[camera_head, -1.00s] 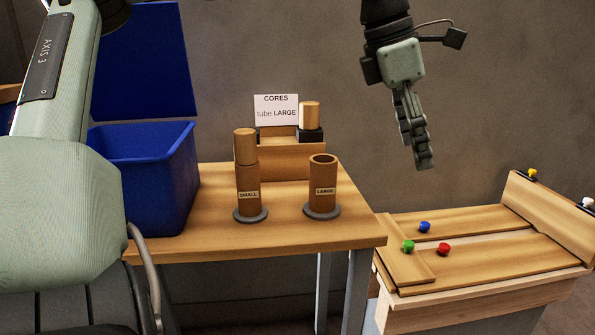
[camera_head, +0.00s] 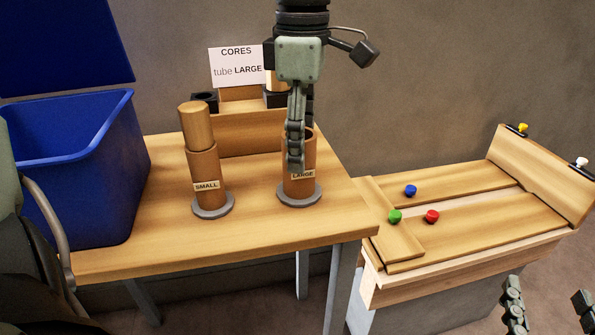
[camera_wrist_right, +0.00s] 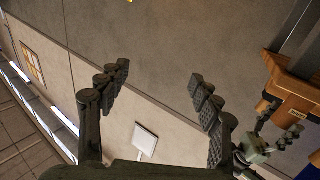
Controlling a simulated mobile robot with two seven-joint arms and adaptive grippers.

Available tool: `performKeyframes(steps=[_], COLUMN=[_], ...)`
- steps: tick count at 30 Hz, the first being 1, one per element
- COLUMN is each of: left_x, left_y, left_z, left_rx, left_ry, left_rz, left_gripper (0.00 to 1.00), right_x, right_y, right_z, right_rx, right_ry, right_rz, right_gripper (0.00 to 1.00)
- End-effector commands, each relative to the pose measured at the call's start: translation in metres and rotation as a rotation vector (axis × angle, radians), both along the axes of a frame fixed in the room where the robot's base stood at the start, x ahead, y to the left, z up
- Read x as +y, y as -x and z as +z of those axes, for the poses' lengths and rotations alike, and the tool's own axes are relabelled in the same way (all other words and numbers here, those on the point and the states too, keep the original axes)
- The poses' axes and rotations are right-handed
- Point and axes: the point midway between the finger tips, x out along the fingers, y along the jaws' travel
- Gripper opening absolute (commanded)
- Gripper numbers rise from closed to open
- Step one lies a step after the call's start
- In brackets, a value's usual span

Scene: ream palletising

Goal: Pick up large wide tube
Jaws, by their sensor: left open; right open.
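A brown hollow tube labelled LARGE (camera_head: 309,187) stands upright on a grey round base on the wooden table. A tube labelled SMALL (camera_head: 206,168) stands left of it, with a lighter wooden cylinder (camera_head: 196,127) upright in its top. Another wooden cylinder (camera_head: 270,82) at the back is mostly hidden by my left gripper (camera_head: 296,162). The left gripper points down in front of the LARGE tube, seen edge-on, open; I cannot tell whether it touches. My right gripper (camera_head: 548,298) is open and empty at the lower right, its fingers also spread in the right wrist view (camera_wrist_right: 158,78).
A white sign (camera_head: 236,66) reads "CORES tube LARGE". A black socket (camera_head: 204,102) sits on the back ledge. A blue bin (camera_head: 85,185) stands at the left. A lower wooden bench (camera_head: 470,222) with blue, green and red knobs is at the right.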

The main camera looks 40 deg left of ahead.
Motion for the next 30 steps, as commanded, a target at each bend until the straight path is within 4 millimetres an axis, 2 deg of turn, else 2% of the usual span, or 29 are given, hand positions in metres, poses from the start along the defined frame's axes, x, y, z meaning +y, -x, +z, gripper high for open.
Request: performKeyframes(steps=[1,6,16,27,29,30], left_x=[0.001,0.002,0.002,0.002,0.002,0.002], left_y=[0.002,0.003,0.003,0.002,0.002,0.002], left_z=[-0.010,-0.033,-0.039,-0.039,-0.039,-0.039], left_rx=[0.004,0.002,-0.001,-0.001,-0.001,-0.003], left_ry=[0.002,0.001,0.000,0.000,0.000,0.001], left_rz=[-0.001,0.000,0.002,0.002,0.002,0.002], left_gripper=[0.66,0.66,0.66,0.20,0.12,0.12], right_x=[0.002,0.006,0.008,0.008,0.008,0.008], right_y=[0.000,0.003,0.004,0.004,0.004,0.004], right_z=[0.003,0.017,0.023,0.023,0.023,0.023], right_rx=[-0.019,-0.079,-0.101,-0.101,-0.101,-0.101], right_ry=[-0.009,-0.038,-0.048,-0.048,-0.048,-0.047], right_rz=[0.004,0.014,0.018,0.018,0.018,0.018], right_gripper=[0.64,0.64,0.64,0.64,0.64,0.64])
